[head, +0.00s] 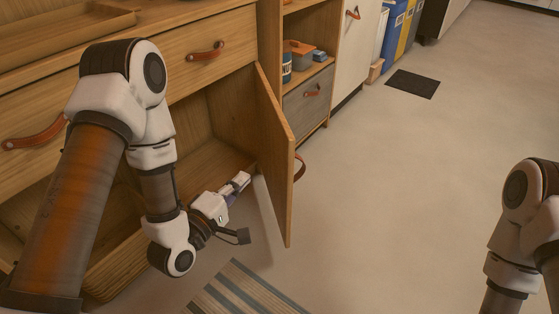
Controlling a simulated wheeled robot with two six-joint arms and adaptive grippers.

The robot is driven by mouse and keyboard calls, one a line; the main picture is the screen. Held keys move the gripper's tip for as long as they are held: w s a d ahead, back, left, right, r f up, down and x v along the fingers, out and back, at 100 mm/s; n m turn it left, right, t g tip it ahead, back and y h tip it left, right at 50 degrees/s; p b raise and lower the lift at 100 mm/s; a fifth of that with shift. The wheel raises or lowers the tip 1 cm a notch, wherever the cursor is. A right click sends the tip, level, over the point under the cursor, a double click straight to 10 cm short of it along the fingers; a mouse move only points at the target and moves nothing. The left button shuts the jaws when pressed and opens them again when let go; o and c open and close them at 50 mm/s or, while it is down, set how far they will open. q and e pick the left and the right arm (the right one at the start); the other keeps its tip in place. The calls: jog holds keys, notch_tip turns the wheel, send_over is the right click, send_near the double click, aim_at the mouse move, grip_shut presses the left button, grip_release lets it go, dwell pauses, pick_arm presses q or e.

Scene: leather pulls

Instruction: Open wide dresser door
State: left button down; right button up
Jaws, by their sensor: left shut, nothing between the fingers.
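The wooden dresser (100,63) fills the upper left. Its door (276,155) is swung well out from the cabinet, hinged at the right side of the opening. The door's leather pull (299,167) shows on its outer right face. The cabinet interior (200,135) is exposed and looks empty where I can see it. My left gripper (243,179) is shut and empty, at the inner side of the door near its lower part. I cannot tell whether it touches the door. My right arm (522,235) enters at the right edge; its gripper is out of frame.
A drawer with a leather pull (206,52) is above the opening. A shelf with a mug (287,67) and a pot (299,50) stands right of the door. A striped rug (247,290) lies in front. The floor (400,180) to the right is clear.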

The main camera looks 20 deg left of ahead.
pick_arm(q)
jog(key=b, duration=0.3)
send_near(284, 150)
jog(key=w+a, duration=0.2)
jog(key=w, duration=0.1)
jog(key=w+d, duration=0.1)
jog(key=w+d+b, duration=0.1)
jog(key=d, duration=0.1)
jog(key=shift+w+d+r+b, duration=0.1)
jog(key=shift+w+d+b, duration=0.2)
jog(key=shift+r, duration=0.1)
pick_arm(e)
notch_tip(284, 150, down, 5)
jog(key=shift+w+r, duration=0.1)
pick_arm(q)
jog(key=shift+d, duration=0.1)
